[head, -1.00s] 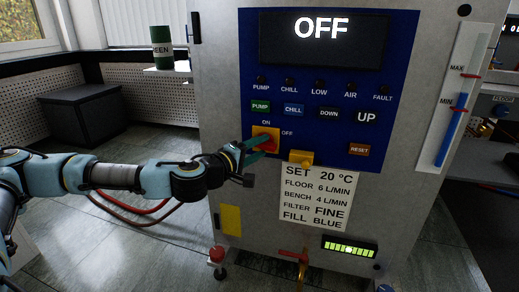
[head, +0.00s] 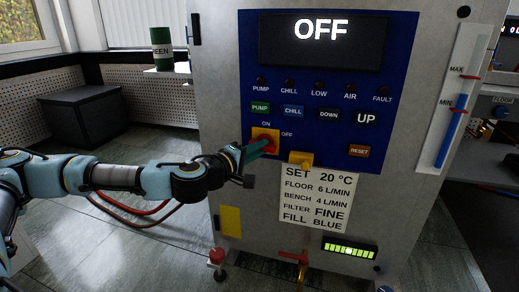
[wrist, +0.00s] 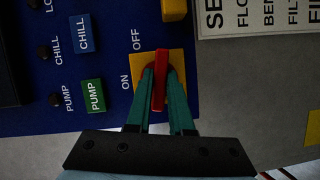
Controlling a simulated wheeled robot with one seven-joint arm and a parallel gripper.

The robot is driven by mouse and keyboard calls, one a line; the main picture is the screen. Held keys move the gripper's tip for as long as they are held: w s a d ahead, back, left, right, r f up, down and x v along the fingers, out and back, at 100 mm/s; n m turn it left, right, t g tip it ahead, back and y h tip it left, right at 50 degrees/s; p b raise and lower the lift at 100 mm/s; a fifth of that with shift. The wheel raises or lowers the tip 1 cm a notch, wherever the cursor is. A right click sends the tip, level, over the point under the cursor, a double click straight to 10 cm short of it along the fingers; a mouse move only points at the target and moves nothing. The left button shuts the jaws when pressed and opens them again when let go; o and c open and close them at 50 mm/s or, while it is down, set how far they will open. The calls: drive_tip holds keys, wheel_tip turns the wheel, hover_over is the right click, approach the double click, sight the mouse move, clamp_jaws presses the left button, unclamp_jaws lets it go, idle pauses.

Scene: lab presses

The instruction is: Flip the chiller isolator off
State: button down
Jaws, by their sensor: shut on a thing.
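The isolator is a red handle (head: 264,136) on a yellow plate (head: 256,132), low on the left of the blue panel, with ON printed above it and OFF to its right. My gripper (head: 262,147) reaches it from the front left. In the wrist view the green fingers (wrist: 161,80) are shut on the red handle (wrist: 160,64), one on each side. There the handle stands upright in the picture, its far end toward the OFF side of the yellow plate (wrist: 178,58). The fingers partly hide it. The display (head: 322,31) reads OFF.
A yellow block (head: 300,159) juts from the panel just right of the isolator. PUMP (head: 260,108), CHILL (head: 293,111) and RESET (head: 359,151) buttons are nearby. A settings label (head: 318,200) hangs below. A red knob (head: 216,255) and red-handled valve (head: 293,256) are lower.

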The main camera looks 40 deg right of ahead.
drive_tip(key=shift+f, duration=0.1)
drive_tip(key=shift+n+h+b, duration=0.4)
drive_tip(key=shift+n+h, duration=0.1)
drive_tip(key=shift+n, duration=0.6)
drive_tip(key=c, duration=0.8)
unclamp_jaws()
drive_tip(key=shift+a, duration=0.1)
drive_tip(key=s+a, duration=0.2)
drive_tip(key=a, duration=0.8)
drive_tip(key=shift+a, duration=0.25)
